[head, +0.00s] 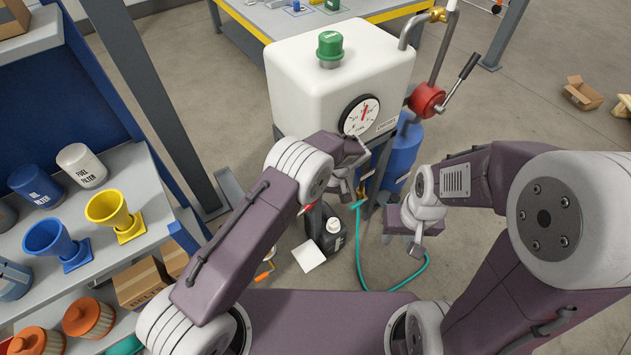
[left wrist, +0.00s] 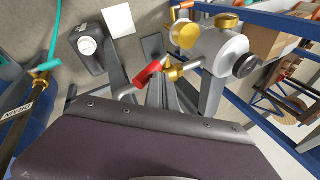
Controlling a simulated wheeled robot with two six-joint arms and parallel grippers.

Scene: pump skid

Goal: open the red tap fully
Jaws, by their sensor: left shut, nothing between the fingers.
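The red tap handle (left wrist: 147,73) shows in the left wrist view, on a brass fitting (left wrist: 174,72) with grey pipe on both sides. It lies slanted in the picture. In the head view my left arm hides most of it; only a small bit of red shows beside the arm. My left gripper (head: 345,185) is shut and empty in front of the white tank (head: 335,75), below the gauge. My right gripper (head: 402,246) is open and empty, right of the green hose.
A black canister (head: 333,238) with a white cap stands on the floor by a white sheet (head: 309,256). A green hose (head: 359,240) loops beside it. A red hand pump (head: 427,100) is right of the tank. The shelf (head: 140,185) at left holds funnels and filters.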

